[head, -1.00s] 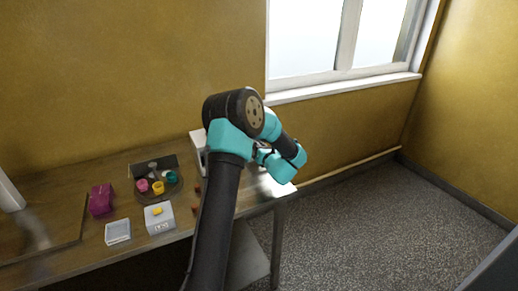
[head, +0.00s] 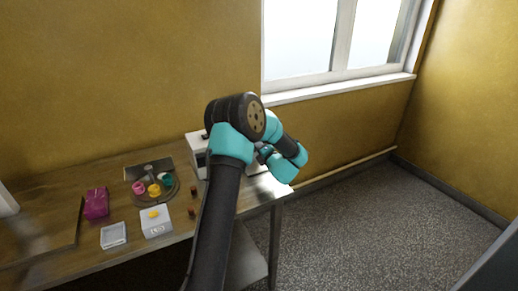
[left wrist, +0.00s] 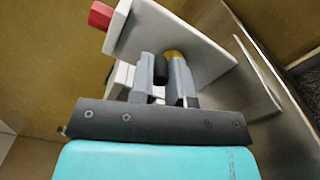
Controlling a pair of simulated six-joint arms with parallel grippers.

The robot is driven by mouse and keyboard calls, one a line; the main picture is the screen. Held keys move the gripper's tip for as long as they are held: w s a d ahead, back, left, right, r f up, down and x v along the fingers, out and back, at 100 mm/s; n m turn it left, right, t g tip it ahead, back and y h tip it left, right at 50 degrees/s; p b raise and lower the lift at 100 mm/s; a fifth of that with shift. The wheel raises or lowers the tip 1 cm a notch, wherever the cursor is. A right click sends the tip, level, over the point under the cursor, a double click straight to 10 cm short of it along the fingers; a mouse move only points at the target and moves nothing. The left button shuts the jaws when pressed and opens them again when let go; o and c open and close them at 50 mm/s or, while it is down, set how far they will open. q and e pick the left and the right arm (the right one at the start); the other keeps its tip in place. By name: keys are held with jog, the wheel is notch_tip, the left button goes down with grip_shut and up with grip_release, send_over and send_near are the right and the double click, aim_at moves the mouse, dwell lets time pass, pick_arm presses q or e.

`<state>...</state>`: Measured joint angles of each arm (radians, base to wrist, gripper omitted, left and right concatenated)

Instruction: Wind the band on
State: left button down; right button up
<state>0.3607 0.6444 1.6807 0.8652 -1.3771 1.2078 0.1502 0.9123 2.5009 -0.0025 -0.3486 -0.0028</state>
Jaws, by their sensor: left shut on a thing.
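A white machine (head: 197,143) stands at the right end of the table, mostly hidden behind my left arm in the head view. The left wrist view shows its pale plate (left wrist: 205,45), with a red part (left wrist: 101,15) at the upper left. My left gripper (left wrist: 167,75) is shut on a dark, knob-like piece (left wrist: 160,70) in front of the plate. A yellow part (left wrist: 173,53) shows just behind the fingertips. In the head view my left gripper is small and mostly hidden by its own arm. I cannot make out a band. My right gripper is not in view.
On the table (head: 75,255) stand a round dark tray (head: 142,199) with pink, yellow and teal pots, a magenta packet (head: 96,203), a white box with a yellow top (head: 155,222) and a small pale dish (head: 113,235). Small brown pieces lie nearby. The floor at right is open.

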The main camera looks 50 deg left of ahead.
pick_arm(q)
jog(key=m, duration=0.3)
jog(key=w+f+m, duration=0.1)
jog(key=m, duration=0.2)
jog(key=f+m, duration=0.1)
jog(key=m, duration=0.3)
jog(key=shift+w+d, duration=0.2)
jog(key=shift+w, duration=0.05)
jog(key=shift+f+m, duration=0.2)
jog(key=shift+m, duration=0.55)
jog(key=shift+f+m, duration=0.15)
jog(key=shift+m, duration=0.6)
jog(key=c, duration=1.1)
grip_release()
jog(key=v, duration=1.7)
jog(key=shift+d+r, duration=0.1)
jog(key=shift+d, duration=0.15)
